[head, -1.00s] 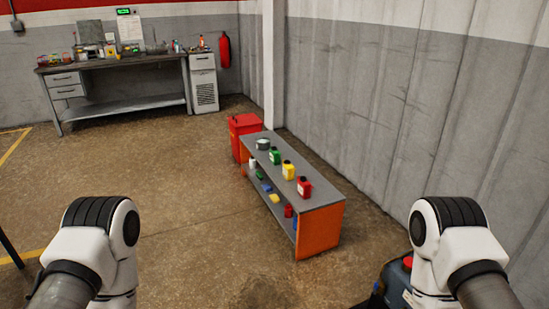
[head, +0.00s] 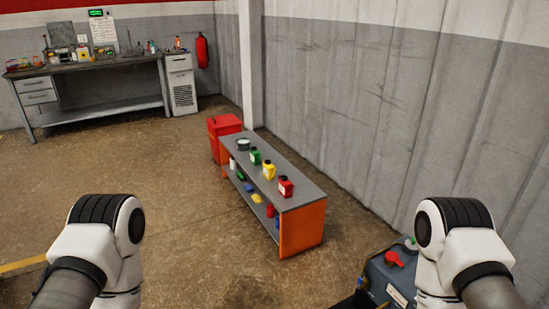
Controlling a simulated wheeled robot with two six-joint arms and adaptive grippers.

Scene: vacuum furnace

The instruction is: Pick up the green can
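The green can (head: 255,156) stands upright on the top of a grey and orange shelf bench (head: 304,195), ahead of me near the middle of the head view. It has a dark cap and a pale label. A yellow can (head: 269,171) and a red can (head: 286,187) stand nearer on the same top. A round grey tin (head: 243,144) stands just beyond the green can. Both my arms show at the lower left and lower right, well short of the bench. Neither gripper is in view.
A red bin (head: 222,135) stands behind the bench by a wall post. A dark container with a red cap (head: 388,274) is on the right, close to my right arm. A workbench (head: 100,109) is at the back left. The floor before the bench is clear.

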